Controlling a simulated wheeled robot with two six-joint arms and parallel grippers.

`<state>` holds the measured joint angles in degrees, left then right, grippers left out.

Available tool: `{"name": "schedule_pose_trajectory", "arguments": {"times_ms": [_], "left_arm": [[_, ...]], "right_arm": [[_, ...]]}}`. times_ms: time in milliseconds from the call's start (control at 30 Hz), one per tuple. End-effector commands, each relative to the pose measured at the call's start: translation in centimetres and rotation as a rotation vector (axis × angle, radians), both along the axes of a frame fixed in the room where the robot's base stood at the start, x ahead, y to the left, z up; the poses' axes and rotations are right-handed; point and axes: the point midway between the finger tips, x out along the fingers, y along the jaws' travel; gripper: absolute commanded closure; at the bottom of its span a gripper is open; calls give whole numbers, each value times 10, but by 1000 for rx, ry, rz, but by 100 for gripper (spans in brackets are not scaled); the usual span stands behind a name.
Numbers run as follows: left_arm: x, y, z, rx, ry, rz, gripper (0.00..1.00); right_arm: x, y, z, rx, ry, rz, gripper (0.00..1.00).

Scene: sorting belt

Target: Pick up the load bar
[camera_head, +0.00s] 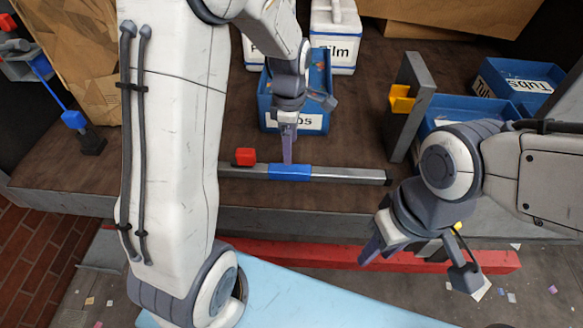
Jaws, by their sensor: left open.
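The load bar (340,175) is a long grey bar with a blue band (290,172) around its middle and a dark right end. It lies along the front of the brown work surface. My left arm hides its left end. My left gripper (288,148) points down at the blue band, and a finger overlaps the band's back edge in the picture. It is open, and I cannot tell whether it touches the bar. My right gripper (418,262) is open and empty, in front of the surface's edge, to the right of and lower than the bar.
A red block (245,157) is at the bar's left part. Behind my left gripper is a blue tub (265,112). White "Film" containers (335,50) stand behind it. A grey upright plate (411,105) with a yellow piece and blue tubs (515,80) are at right. A red beam (320,255) runs below.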

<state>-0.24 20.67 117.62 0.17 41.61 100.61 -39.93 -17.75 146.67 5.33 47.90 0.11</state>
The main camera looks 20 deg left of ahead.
Motion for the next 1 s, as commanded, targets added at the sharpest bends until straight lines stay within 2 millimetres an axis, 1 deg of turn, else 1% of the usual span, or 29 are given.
{"name": "schedule_pose_trajectory", "arguments": {"times_ms": [33, 167, 300, 400, 533, 633, 800, 900, 1000], "left_arm": [[3, 6, -3, 1, 1, 47, 18], [6, 9, -16, 3, 7, 101, 18], [5, 9, -38, 3, 8, 102, 18], [6, 9, -51, 2, 6, 100, 18], [6, 8, -58, 2, 4, 99, 18], [6, 7, -66, 2, 6, 98, 18], [6, 4, -88, 3, 8, 98, 18], [6, 5, -101, 3, 5, 99, 18], [6, 5, -108, 3, 3, 99, 18]], "right_arm": [[0, 0, 1, 0, 0, 0, 60], [0, 0, 4, 0, 0, 0, 60], [0, 0, 8, 0, 0, 0, 60], [0, 0, 10, 0, 0, 0, 60], [0, 0, 12, 0, 0, -1, 60], [0, 0, 17, 0, 0, -1, 60], [0, 0, 30, 0, 0, -1, 60], [0, 0, 31, 0, 0, 0, 60], [0, 0, 32, 0, 0, 0, 60]]}}
